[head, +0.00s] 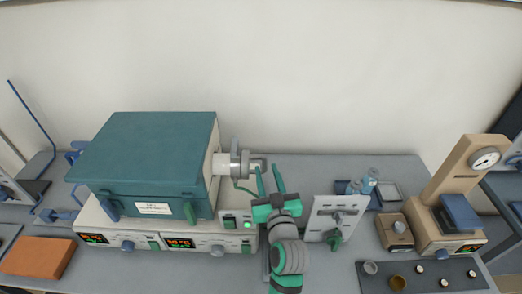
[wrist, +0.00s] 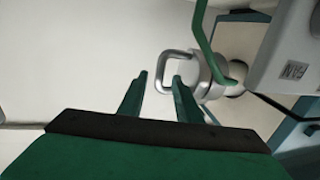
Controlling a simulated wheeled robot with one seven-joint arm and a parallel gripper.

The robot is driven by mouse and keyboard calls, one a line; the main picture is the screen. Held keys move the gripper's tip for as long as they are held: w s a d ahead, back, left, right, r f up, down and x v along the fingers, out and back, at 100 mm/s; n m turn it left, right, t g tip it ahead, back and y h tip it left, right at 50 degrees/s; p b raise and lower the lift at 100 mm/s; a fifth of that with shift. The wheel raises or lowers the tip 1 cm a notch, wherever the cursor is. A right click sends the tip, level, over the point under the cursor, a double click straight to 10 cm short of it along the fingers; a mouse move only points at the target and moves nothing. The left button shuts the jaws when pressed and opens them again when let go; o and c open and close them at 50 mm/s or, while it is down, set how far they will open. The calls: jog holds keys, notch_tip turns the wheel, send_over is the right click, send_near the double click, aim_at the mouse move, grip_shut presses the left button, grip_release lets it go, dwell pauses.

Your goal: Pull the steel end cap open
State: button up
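The steel end cap (head: 240,164) closes the right end of the pale tube sticking out of the teal furnace. Its U-shaped handle (wrist: 176,54) points out from the cap, which also shows in the wrist view (wrist: 207,78). My gripper (head: 268,170) is just right of the cap in the head view. In the wrist view my gripper (wrist: 158,76) is open and empty, with a gap between its fingertips. The handle's outer bar appears in line with that gap, just beyond the tips. I cannot tell whether anything touches.
The teal furnace (head: 152,160) stands on a white control base (head: 145,236) at left. A green tube (wrist: 205,38) runs beside the cap. A white valve panel (head: 325,220) stands close right of my arm. Blue-capped bottles (head: 369,182) and a dial gauge stand (head: 452,185) are farther right.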

jog(key=w+a, duration=0.1)
jog(key=w, duration=0.7)
jog(key=shift+w+a, duration=0.15)
jog(key=shift+a, duration=0.2)
grip_shut()
